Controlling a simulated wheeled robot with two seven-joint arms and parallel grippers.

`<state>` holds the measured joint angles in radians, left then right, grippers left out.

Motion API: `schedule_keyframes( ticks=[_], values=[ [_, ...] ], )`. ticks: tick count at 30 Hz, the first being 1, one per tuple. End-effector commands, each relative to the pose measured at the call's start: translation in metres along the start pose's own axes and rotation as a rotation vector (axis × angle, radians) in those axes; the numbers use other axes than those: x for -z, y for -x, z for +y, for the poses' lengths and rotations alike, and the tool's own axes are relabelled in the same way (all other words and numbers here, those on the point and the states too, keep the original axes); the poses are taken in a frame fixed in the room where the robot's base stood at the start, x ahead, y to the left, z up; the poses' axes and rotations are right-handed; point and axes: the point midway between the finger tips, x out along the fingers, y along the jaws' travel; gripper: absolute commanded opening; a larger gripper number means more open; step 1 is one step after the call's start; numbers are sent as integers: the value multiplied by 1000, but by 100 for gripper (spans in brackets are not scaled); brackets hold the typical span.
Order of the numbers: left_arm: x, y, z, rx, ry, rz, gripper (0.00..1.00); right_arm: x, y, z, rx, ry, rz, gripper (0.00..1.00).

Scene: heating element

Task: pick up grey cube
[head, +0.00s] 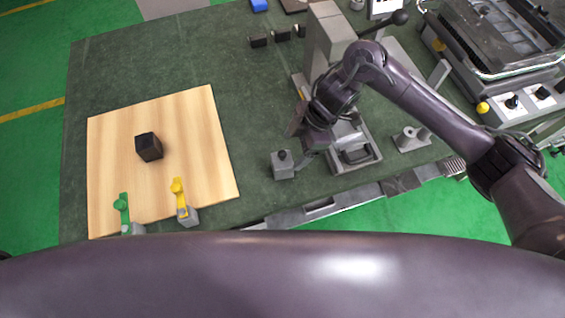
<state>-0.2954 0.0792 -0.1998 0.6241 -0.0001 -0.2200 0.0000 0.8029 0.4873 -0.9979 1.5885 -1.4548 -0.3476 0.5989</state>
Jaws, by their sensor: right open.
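A dark, nearly black cube (148,147) sits on the light wooden board (205,120) at the left of the table. A small grey block with a dark round knob on top (283,168) stands on the green table right of the board. My right gripper (298,145) reaches in from the right. It is open and points down just above and beside the grey block, apart from the dark cube. Whether a finger touches the grey block I cannot tell. My left gripper is not in view.
Green (122,205) and yellow (180,196) levers stand at the board's front edge. A grey machine (330,35) stands behind my right gripper. A large metal appliance (500,50) is at the back right. The table between board and machine is mostly clear.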

Motion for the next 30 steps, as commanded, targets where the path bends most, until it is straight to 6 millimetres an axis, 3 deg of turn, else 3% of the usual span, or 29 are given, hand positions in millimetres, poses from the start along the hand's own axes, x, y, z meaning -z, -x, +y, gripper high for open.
schedule_keyframes(
  ticks=[16, 26, 30],
  values=[
    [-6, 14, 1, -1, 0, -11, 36, 5, -67, 0, 6, 0, 0, 74],
    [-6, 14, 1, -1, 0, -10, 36, 4, -76, 1, 2, 2, -2, 74],
    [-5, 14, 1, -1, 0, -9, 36, 4, -76, 1, 2, 2, -1, 57]
  ],
)
